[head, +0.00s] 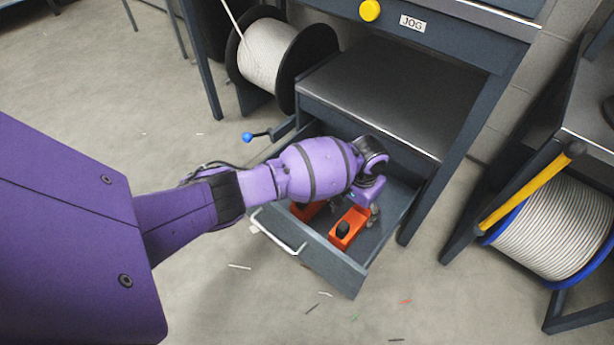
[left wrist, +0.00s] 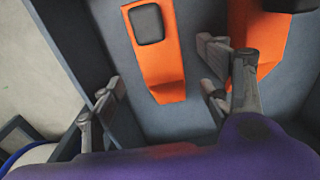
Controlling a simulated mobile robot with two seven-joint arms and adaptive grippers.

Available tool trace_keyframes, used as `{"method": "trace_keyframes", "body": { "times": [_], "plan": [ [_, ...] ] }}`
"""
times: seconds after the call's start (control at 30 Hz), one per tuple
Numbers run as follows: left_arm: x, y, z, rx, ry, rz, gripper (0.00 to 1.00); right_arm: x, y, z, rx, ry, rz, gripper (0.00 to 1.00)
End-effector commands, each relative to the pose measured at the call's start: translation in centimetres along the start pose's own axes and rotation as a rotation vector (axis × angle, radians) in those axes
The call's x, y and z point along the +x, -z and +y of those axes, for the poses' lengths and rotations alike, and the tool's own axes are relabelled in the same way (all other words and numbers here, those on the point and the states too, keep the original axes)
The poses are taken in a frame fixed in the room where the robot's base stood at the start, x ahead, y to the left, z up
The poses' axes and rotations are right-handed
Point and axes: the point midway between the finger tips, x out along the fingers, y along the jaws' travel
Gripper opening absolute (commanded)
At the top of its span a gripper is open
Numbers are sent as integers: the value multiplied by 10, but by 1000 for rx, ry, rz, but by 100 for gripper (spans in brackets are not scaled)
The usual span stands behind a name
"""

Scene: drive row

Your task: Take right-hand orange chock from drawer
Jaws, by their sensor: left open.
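The right-hand orange chock (head: 352,222), with a black pad on top, lies in the open grey drawer (head: 335,265). The other orange chock (head: 305,211) lies to its left, partly hidden by my arm. My left gripper (head: 358,204) is over the drawer at the rear end of the right-hand chock, its fingers partly hidden. In the left wrist view, which looks turned round, the right-hand chock (left wrist: 158,65) lies between the open fingers (left wrist: 163,86), with nothing gripped. The other chock (left wrist: 262,40) is on the right, partly behind a finger. My right gripper is not in view.
The drawer has a pale bar handle (head: 278,232) and sits under a grey shelf (head: 370,105). A blue-knobbed lever (head: 248,137) stands left of it. A white cable reel (head: 265,58) is behind; a blue-rimmed reel (head: 555,228) is right. Small scraps lie on the floor.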

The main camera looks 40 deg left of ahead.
Motion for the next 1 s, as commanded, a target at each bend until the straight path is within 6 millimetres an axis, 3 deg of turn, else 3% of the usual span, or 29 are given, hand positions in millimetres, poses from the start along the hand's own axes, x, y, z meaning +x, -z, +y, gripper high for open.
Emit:
{"method": "trace_keyframes", "body": {
  "times": [0.37,0.7,0.93,1.0],
  "plan": [
    [27,0,0,-14,2,-16,70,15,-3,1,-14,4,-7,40],
    [70,1,0,-13,2,-15,70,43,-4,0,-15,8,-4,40],
    [71,2,0,-13,1,-12,70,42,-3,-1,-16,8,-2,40],
    [71,2,0,-13,1,-12,64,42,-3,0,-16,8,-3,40]
  ]
}}
